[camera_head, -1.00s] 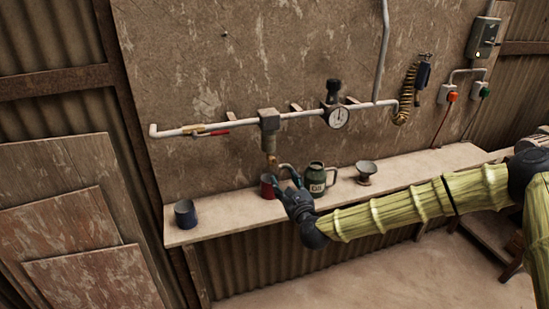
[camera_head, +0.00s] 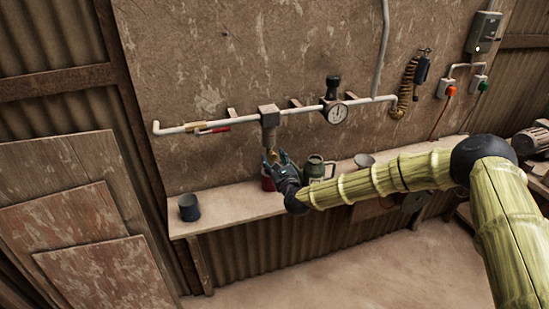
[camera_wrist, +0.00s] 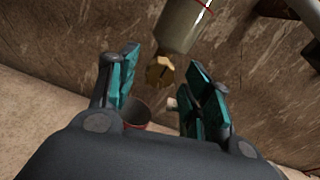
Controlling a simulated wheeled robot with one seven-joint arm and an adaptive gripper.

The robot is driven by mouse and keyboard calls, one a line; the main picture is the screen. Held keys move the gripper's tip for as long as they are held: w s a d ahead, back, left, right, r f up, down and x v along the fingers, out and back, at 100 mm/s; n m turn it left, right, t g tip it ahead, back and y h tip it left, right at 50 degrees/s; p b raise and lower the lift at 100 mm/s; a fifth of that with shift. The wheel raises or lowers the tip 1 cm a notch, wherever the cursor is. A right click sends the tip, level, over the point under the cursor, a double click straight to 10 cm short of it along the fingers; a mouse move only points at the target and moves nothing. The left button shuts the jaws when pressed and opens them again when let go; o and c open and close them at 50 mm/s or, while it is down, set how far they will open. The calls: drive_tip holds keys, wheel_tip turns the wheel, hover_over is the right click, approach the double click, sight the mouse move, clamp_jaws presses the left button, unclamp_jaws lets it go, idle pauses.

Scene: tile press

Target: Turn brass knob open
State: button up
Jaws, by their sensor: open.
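The brass knob (camera_wrist: 160,73) is at the lower end of a grey cylindrical bowl (camera_wrist: 181,22) hanging from the pipe. In the wrist view it shows between and a little beyond my gripper's two fingers. My gripper (camera_wrist: 163,85) is open, with teal pads on both sides and nothing held. In the head view my gripper (camera_head: 278,163) is just below the hanging cylinder (camera_head: 270,135), over the shelf, and the knob is mostly hidden by the fingers.
A red cup (camera_head: 267,184) stands on the shelf (camera_head: 235,203) under my gripper. A blue cup (camera_head: 189,208), a green oil can (camera_head: 315,168) and a grey funnel (camera_head: 364,161) stand along it. A pipe with a gauge (camera_head: 337,113) and a red-handled valve (camera_head: 214,130) runs above.

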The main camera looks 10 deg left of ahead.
drive_tip(key=shift+w, duration=0.1)
drive_tip(key=c, duration=1)
drive_tip(key=shift+c, duration=0.2)
drive_tip(key=shift+f+n+b, duration=0.1)
drive_tip(key=shift+n+b, duration=0.4)
drive_tip(key=shift+b, duration=0.45)
drive_tip(key=n+b, duration=0.1)
drive_tip(key=b, duration=0.2)
drive_tip(key=shift+f, duration=0.2)
drive_tip(key=n+b, duration=0.6)
drive_tip(key=b, duration=0.2)
drive_tip(key=n+b, duration=0.5)
drive_tip(key=shift+r, duration=0.1)
drive_tip(key=shift+r+n+b, duration=0.2)
drive_tip(key=shift+n+b, duration=1.2)
drive_tip(key=shift+n, duration=1)
